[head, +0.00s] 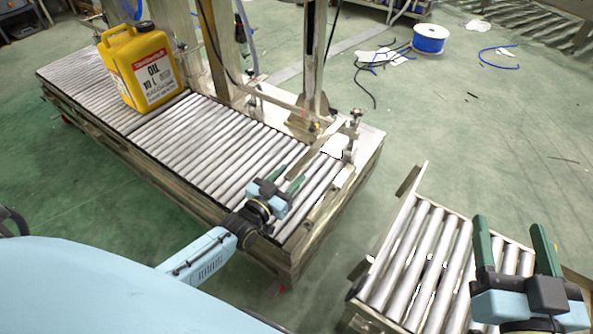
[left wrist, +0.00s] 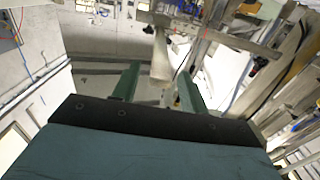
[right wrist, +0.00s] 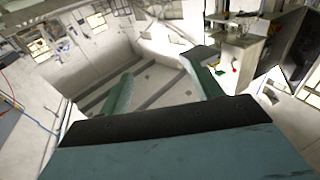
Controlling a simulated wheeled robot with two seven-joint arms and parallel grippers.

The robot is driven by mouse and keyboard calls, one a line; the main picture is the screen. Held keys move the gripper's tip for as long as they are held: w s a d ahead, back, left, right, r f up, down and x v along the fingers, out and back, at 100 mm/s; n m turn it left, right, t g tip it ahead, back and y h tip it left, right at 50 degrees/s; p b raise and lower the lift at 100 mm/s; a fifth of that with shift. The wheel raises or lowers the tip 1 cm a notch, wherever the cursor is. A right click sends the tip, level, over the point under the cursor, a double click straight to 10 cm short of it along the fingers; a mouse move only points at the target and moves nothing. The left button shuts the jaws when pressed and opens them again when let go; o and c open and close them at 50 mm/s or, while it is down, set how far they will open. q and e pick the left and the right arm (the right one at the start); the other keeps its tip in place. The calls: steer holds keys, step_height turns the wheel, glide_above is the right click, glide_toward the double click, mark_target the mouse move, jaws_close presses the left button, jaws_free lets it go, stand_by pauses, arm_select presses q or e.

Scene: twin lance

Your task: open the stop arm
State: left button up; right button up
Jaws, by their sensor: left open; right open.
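A yellow oil canister (head: 145,68) stands upright on the roller conveyor (head: 205,135). A thin brownish bar (head: 309,156), which looks like the stop arm, reaches from the post area at the right end over the rollers. My left gripper (head: 284,172) is open and low over this end, close to the bar; whether they touch I cannot tell. In the left wrist view its green fingers (left wrist: 158,88) are apart, with a pale upright piece beyond them. My right gripper (head: 513,232) is open and empty above the second conveyor; its fingers (right wrist: 160,88) are also apart in the right wrist view.
A separate shorter roller conveyor (head: 425,255) stands at the lower right, with a floor gap between the two. Metal posts (head: 312,60) rise along the far side of the long conveyor. A blue cable spool (head: 429,39) and loose cables lie on the green floor behind.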

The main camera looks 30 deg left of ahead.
mark_target(296, 168)
arm_select(q)
steer(key=w, duration=0.2)
steer(key=w+b, duration=0.1)
steer(key=shift+d, duration=0.25)
steer(key=shift+w, duration=0.4)
arm_select(e)
step_height(296, 168, up, 6)
steer(key=s+t+y, duration=0.1)
steer(key=t, duration=0.3)
steer(key=shift+s+a+y, duration=0.25)
steer(key=shift+s+y, duration=0.05)
steer(key=shift+s, duration=0.05)
arm_select(q)
jaws_close()
